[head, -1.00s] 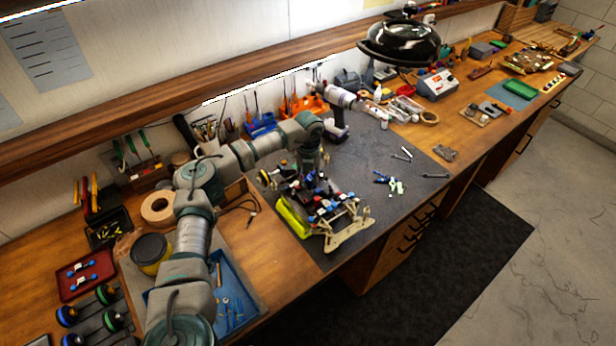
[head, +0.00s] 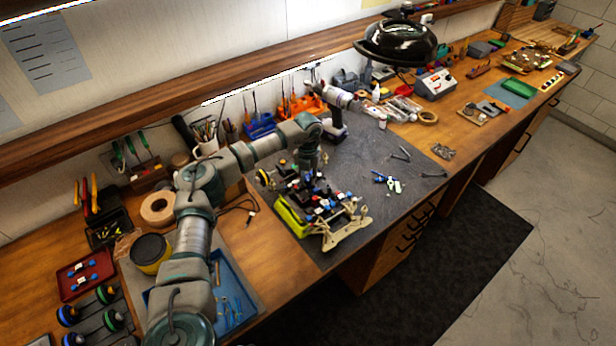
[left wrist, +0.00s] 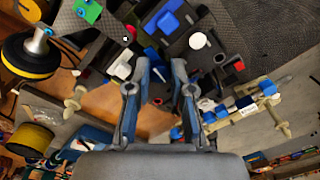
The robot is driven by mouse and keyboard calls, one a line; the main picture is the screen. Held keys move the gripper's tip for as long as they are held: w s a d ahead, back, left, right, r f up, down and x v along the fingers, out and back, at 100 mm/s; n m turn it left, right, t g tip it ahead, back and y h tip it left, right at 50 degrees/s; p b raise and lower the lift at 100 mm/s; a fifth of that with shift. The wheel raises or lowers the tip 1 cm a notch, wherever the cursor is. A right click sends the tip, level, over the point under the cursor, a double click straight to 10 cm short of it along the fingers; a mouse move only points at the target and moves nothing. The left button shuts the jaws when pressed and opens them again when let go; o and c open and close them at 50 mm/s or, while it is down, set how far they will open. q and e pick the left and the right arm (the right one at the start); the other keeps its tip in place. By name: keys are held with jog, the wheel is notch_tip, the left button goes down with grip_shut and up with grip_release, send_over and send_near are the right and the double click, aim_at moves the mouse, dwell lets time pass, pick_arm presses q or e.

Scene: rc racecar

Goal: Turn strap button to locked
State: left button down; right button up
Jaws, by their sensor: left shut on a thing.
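The RC racecar (head: 318,208) sits on the dark mat of the workbench, with a yellow-green side panel (head: 290,219) and beige suspension arms (head: 348,237). Its black chassis carries blue, white and red parts. My left gripper (head: 309,172) reaches down onto the car's far side. In the left wrist view, the two fingers (left wrist: 160,75) are over the car and shut on a small part of it. The fingertips hide most of that part, so I cannot tell its shape or how it is turned. A blue block (left wrist: 167,20) and a white round piece (left wrist: 198,41) lie beyond the fingertips. My right gripper is not seen.
A blue tray (head: 235,290) with small tools lies left of the car. A drill (head: 336,120) stands behind it. Tweezers and small loose parts (head: 388,182) lie to the right on the mat (head: 420,215). A black lamp (head: 402,42) hangs above the bench.

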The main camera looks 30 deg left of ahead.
pick_arm(q)
jog(key=m, duration=0.3)
jog(key=shift+a+m+p, duration=0.1)
jog(key=shift+m+p, duration=0.2)
jog(key=m, duration=0.4)
jog(key=shift+m, duration=0.3)
jog(key=m, duration=0.5)
jog(key=shift+m, duration=1.2)
